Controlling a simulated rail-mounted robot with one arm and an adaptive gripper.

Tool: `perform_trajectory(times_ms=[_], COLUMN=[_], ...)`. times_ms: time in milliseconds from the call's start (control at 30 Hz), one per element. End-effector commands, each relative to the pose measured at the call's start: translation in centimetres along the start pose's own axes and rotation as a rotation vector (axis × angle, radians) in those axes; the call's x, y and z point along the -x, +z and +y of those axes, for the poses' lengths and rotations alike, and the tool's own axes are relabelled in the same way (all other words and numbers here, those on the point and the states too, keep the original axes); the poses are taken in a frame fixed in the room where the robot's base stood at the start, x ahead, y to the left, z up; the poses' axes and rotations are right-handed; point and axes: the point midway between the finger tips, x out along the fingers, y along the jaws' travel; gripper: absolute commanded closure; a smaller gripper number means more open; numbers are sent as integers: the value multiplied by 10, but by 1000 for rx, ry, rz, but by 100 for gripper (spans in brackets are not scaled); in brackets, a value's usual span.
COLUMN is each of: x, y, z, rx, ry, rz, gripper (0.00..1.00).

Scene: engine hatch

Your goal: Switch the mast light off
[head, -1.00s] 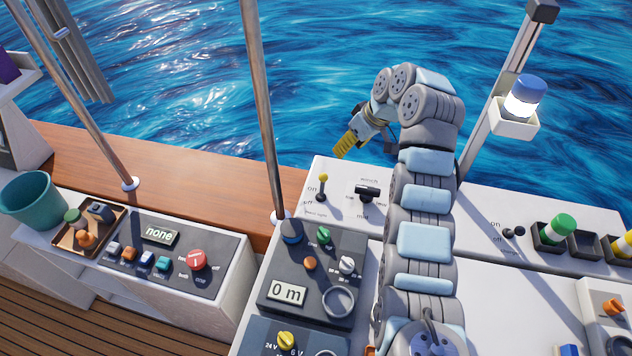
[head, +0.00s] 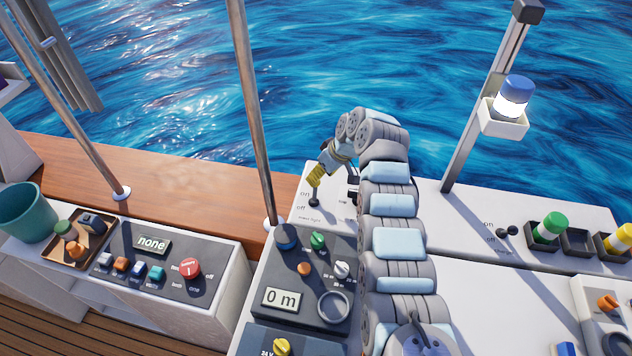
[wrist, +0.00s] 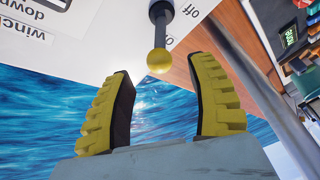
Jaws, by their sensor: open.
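The mast light switch is a lever on the white console. Its dark base (head: 314,202) shows beside the "on" and "off" labels in the head view. My gripper (head: 314,178) is over the lever and hides its upper part there. In the wrist view the yellow ball knob (wrist: 159,60) is just ahead of the gap between my two yellow fingers (wrist: 165,80). The fingers are open and apart from the knob. A lamp (head: 512,97) with a blue cap glows white on a pole bracket at the right.
A metal post (head: 255,110) stands left of my gripper. A black winch lever (head: 353,185) is close on the right, partly behind my arm. Another small switch (head: 508,231) and a green-topped item (head: 549,228) are farther right. A wooden ledge (head: 180,190) runs left.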

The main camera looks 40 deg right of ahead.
Motion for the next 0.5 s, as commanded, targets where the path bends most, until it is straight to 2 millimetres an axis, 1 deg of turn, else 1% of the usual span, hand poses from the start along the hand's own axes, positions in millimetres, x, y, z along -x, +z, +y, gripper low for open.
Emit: perform_trajectory(times_ms=[200,500], x=[-19,-36], y=[0,1], z=[0,0], rx=[0,0], ry=[-1,0], rz=[-2,-2], gripper=[43,43])
